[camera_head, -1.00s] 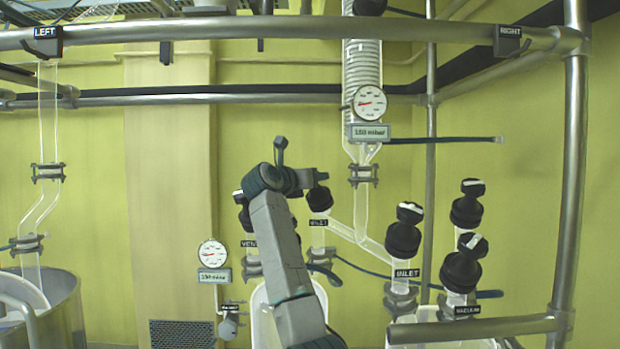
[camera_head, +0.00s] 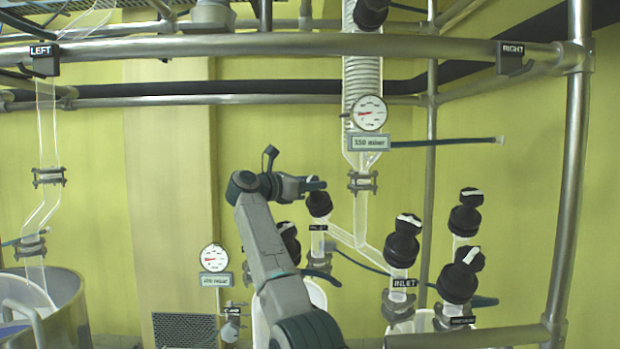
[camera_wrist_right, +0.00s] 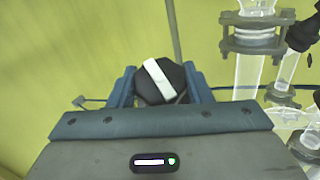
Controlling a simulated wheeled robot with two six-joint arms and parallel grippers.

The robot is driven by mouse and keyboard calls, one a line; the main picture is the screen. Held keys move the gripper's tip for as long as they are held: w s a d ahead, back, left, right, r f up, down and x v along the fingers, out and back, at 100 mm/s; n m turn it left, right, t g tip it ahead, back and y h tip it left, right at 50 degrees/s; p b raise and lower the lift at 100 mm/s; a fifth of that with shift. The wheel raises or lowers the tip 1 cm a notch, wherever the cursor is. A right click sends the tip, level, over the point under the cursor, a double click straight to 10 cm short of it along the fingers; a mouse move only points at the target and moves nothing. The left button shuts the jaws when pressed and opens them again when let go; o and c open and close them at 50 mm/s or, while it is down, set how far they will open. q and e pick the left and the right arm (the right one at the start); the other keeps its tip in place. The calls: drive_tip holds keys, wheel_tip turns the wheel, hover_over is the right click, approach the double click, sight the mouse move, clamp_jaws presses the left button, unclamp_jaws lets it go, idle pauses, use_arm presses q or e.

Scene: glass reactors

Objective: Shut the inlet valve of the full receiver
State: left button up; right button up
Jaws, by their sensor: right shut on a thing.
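The inlet valve of the left receiver is a black knob (camera_head: 319,203) on a glass neck with a small label (camera_head: 318,228). My right gripper (camera_head: 314,187) is shut on this knob from above. In the right wrist view the knob (camera_wrist_right: 161,82) has a white bar set aslant and sits between the two blue jaws. The left receiver (camera_head: 314,297) is partly hidden behind my right arm. The right receiver (camera_head: 420,322) has its own inlet knob (camera_head: 403,243) with an INLET label. How full each receiver is cannot be told. My left gripper is not in view.
A dark knob (camera_head: 290,240) stands close behind my right arm, partly hidden. Two more black knobs, one upper (camera_head: 466,213) and one lower (camera_head: 460,276), stand at the right receiver. Slanted glass tubing (camera_head: 345,237) runs between the inlets. A steel rail (camera_head: 470,335) crosses the front right.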

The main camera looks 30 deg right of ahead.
drive_tip(key=o, duration=1)
drive_tip(key=shift+a, duration=0.15)
drive_tip(key=shift+a+f+b, duration=0.1)
drive_tip(key=shift+a+b, duration=0.3)
drive_tip(key=s+a+b, duration=0.1)
drive_tip(key=a+b, duration=0.2)
drive_tip(key=a, duration=0.6)
drive_tip(key=shift+a, duration=0.4)
